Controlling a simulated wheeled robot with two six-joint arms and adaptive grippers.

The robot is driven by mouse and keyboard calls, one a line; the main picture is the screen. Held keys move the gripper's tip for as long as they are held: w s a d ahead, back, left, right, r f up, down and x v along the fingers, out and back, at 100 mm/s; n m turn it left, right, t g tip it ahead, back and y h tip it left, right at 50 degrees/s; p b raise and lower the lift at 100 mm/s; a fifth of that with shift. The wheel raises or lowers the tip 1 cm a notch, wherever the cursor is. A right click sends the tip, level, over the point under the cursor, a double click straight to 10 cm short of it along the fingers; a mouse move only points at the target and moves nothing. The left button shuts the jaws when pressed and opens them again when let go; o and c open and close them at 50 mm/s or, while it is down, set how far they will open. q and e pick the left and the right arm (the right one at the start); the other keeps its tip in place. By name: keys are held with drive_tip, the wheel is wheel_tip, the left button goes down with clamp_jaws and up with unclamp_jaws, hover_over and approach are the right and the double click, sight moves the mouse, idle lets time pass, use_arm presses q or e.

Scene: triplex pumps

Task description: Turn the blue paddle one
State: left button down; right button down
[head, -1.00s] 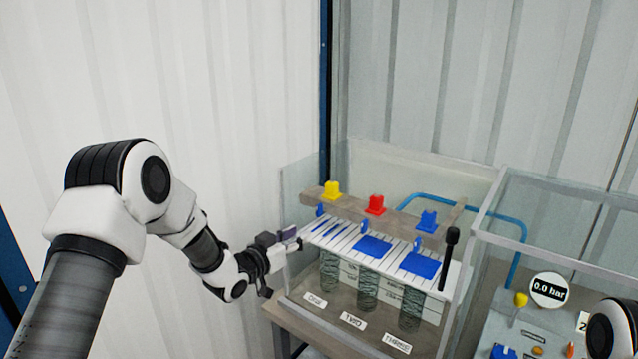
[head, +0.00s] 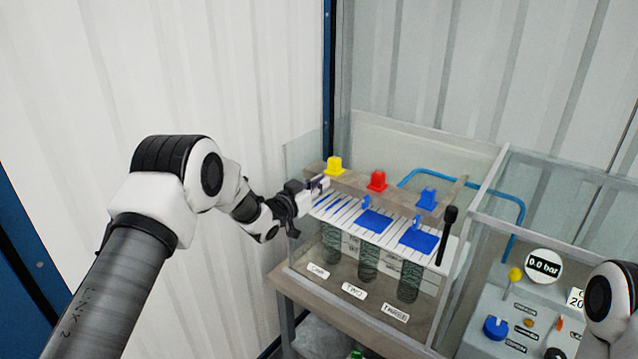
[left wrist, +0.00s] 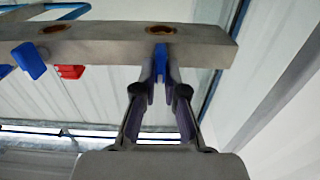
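The blue paddle one (left wrist: 161,60) hangs below the beam at its right end in the left wrist view. My left gripper (left wrist: 160,74) has a finger on each side of it, closed in close against the paddle. In the head view my left gripper (head: 322,183) is at the left end of the beam, below the yellow cap, and hides paddle one. The blue paddle two (head: 366,202) and blue paddle three (head: 417,222) stand free further right. My right gripper is out of view.
The beam (head: 396,190) carries a yellow cap (head: 334,166), a red cap (head: 377,180) and a blue cap (head: 428,198). Clear panels surround the pump case. A black-knobbed lever (head: 446,236) stands at right. A gauge panel (head: 543,266) reads 0.0 bar.

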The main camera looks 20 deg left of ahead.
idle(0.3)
use_arm(q)
drive_tip(key=shift+f+m+b, duration=0.15)
drive_tip(key=shift+m+b, duration=0.35)
drive_tip(key=shift+b, duration=0.55)
drive_tip(key=m+b, duration=0.5)
drive_tip(key=b, duration=0.2)
drive_tip(key=f+m+b, duration=0.1)
drive_tip(key=m+b, duration=0.3)
drive_tip(key=b, duration=0.3)
drive_tip(key=d+m+b, duration=0.1)
drive_tip(key=m+b, duration=0.4)
drive_tip(key=b, duration=0.2)
drive_tip(key=shift+s+d+f+m, duration=0.1)
drive_tip(key=shift+s+f+m, duration=0.1)
drive_tip(key=shift+m, duration=0.1)
drive_tip(key=shift+r+m+b, duration=0.15)
drive_tip(key=shift+m+b, duration=1.05)
drive_tip(key=shift+b, duration=0.2)
drive_tip(key=c, duration=1.2)
unclamp_jaws()
drive_tip(key=shift+c, duration=0.2)
